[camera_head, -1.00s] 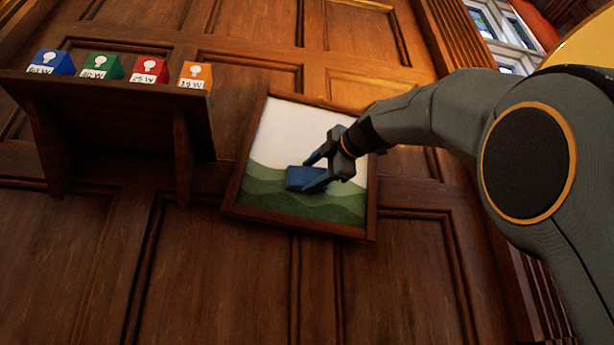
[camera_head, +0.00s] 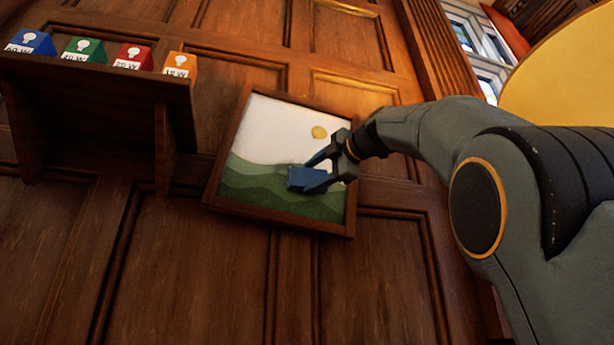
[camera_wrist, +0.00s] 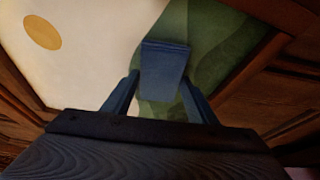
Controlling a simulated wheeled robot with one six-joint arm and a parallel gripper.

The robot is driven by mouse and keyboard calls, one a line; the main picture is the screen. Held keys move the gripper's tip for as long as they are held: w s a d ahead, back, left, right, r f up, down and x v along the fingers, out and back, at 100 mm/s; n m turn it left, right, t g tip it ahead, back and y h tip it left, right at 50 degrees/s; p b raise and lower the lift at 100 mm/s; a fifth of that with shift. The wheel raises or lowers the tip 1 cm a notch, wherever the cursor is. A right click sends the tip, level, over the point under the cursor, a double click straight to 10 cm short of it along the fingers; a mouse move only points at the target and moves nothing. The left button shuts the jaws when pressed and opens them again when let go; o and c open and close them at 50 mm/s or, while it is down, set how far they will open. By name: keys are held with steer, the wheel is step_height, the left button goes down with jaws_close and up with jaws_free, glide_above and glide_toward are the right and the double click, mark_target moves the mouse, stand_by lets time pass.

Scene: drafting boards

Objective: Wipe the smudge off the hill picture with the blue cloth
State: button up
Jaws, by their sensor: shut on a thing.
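The hill picture (camera_head: 262,195) hangs on the panelled wall in a brown wooden frame. It shows green hills, a pale sky and a yellow sun, which also shows in the wrist view (camera_wrist: 42,32). My gripper (camera_head: 314,177) is shut on the blue cloth (camera_head: 305,180), a small folded block. In the wrist view the cloth (camera_wrist: 164,66) sits between the two fingertips, in front of the hills. I cannot tell whether it touches the picture. I see no smudge; the cloth and gripper hide part of the picture.
A wooden wall shelf (camera_head: 100,82) to the left of the picture holds blue (camera_head: 32,42), green (camera_head: 86,49), red (camera_head: 134,57) and orange (camera_head: 180,65) bulb boxes. A yellow round surface (camera_head: 565,75) is at the upper right. The wall below the picture is bare.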

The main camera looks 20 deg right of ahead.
steer(key=shift+w+d+f, duration=0.1)
steer(key=shift+d+f, duration=0.1)
steer(key=shift+d, duration=0.55)
steer(key=shift+b, duration=0.4)
steer(key=shift+a, duration=0.1)
steer(key=shift+a+r, duration=0.2)
steer(key=shift+a, duration=0.7)
steer(key=shift+a+r, duration=0.15)
steer(key=shift+a, duration=0.75)
steer(key=shift+a+r+p, duration=0.25)
steer(key=shift+a+r, duration=0.05)
steer(key=shift+a, duration=1.5)
steer(key=shift+a+r+p, duration=0.25)
steer(key=shift+a+p, duration=0.05)
steer(key=shift+a, duration=1.45)
steer(key=shift+a+r+p, duration=0.25)
steer(key=shift+a+r, duration=0.05)
steer(key=shift+a, duration=1.5)
